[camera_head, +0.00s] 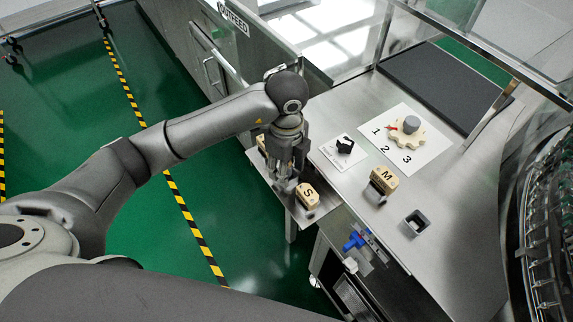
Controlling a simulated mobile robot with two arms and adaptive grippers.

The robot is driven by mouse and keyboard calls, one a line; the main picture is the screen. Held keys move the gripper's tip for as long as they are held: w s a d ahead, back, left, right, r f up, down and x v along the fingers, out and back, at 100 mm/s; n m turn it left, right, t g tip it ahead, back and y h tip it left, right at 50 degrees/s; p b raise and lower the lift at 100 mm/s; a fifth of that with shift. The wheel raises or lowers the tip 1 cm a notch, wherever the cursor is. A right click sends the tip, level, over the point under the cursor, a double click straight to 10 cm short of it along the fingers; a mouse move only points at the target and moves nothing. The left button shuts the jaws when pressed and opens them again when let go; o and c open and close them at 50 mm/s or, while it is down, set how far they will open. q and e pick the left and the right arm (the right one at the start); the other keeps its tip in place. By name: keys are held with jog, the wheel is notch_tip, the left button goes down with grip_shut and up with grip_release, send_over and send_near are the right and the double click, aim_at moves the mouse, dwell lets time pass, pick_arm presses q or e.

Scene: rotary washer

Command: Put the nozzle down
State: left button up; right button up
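My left gripper (284,178) points down over the small side shelf, between two beige blocks. One block marked S (308,194) sits on the shelf just right of the fingertips. Part of another beige block (262,144) shows behind the gripper, its letter hidden. I cannot tell whether the fingers are open or hold anything. A beige block marked M (385,177) stands on a dark base on the steel table (450,200). My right gripper is not in view.
A square grey holder (417,222) looks empty. A white sheet numbered 1, 2, 3 bears a beige dial (407,134). A black knob (345,146) sits on a small card. A blue valve (354,241) is at the table's front edge. Round machinery (545,230) stands right.

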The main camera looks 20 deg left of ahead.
pick_arm(q)
jog(key=shift+r, duration=0.1)
jog(key=shift+r, duration=0.25)
notch_tip(320, 180, up, 12)
jog(key=shift+f, duration=0.15)
dwell(0.6)
